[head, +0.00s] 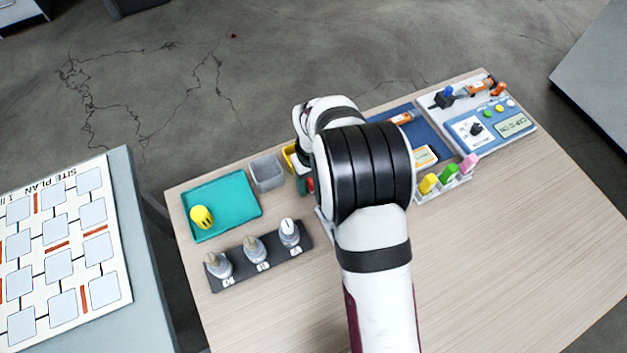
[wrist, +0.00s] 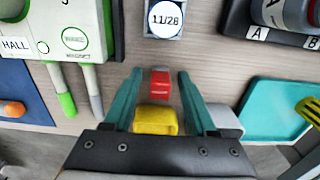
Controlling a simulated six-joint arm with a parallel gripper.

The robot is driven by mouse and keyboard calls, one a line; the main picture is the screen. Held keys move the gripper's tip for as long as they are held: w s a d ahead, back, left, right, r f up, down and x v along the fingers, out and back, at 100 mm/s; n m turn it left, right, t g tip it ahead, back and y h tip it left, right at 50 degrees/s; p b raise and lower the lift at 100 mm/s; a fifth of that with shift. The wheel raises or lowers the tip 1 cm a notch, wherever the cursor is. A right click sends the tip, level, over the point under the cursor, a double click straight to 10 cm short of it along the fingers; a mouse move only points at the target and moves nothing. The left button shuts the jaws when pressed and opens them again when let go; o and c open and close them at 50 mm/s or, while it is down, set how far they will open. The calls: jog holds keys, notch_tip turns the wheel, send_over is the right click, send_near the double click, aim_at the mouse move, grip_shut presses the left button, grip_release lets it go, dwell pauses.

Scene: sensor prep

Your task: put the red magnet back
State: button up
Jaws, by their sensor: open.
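The red magnet (wrist: 160,83) is a small red block in the wrist view, seen between the tips of my gripper (wrist: 160,76). The two teal fingers are open, with a visible gap on each side of it. It appears to be at the wooden table's surface; exact height is hard to tell. A bit of red (head: 309,185) also shows in the head view beside my gripper (head: 304,184), mostly hidden by my arm. A white and green piece (wrist: 78,30) with a label reading "MAGNET" is at the left of the wrist view.
A yellow bin (wrist: 155,120) lies between the finger bases in the wrist view. A grey bin (head: 267,172), teal tray (head: 240,195) with a yellow object, and dark sensor rack (head: 236,268) stand left of my arm. A "11/28" display (wrist: 165,18) is close. The table's front is clear.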

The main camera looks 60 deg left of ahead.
notch_tip(320, 180, up, 12)
jog(key=w+d+r+m, duration=0.4)
jog(key=w+d, duration=0.1)
jog(key=d, duration=0.4)
jog(key=w+d+r+m, duration=0.4)
jog(key=w+d+r, duration=0.15)
jog(key=d, duration=0.35)
jog(key=s+d+r+m+y, duration=0.1)
jog(key=s+d+r+m, duration=0.15)
jog(key=d+m, duration=1.05)
jog(key=s+d+f+m, duration=0.2)
jog(key=s+d, duration=0.6)
jog(key=d, duration=0.2)
jog(key=shift+f+m+y, duration=0.25)
jog(key=shift+m+y, duration=0.05)
jog(key=shift+y, duration=0.1)
